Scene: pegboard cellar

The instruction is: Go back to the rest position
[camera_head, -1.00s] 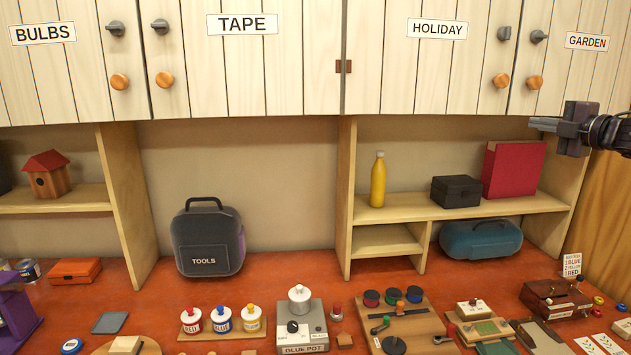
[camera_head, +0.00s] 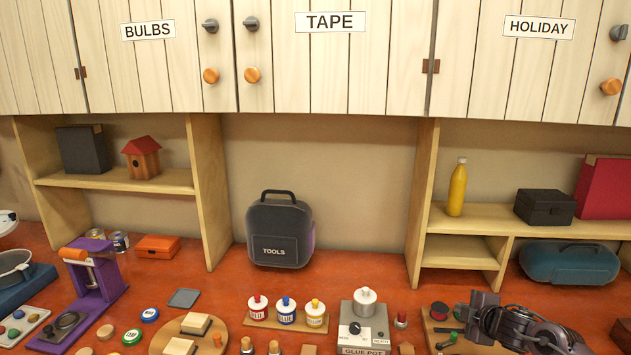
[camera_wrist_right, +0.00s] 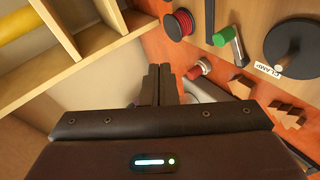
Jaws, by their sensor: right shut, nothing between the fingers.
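My right gripper (camera_head: 464,313) is low at the right in the head view, in front of the bench's spool board (camera_head: 432,325) and covering part of it. It is shut and empty; its closed dark fingers also show in the right wrist view (camera_wrist_right: 159,75). My right arm comes in from the lower right corner. My left gripper is not in view.
A glue pot (camera_head: 364,312) and a red-handled piece (camera_head: 401,319) stand left of my right gripper. Closed cabinets (camera_head: 370,60) hang above. A tools bag (camera_head: 280,232) stands mid-bench.

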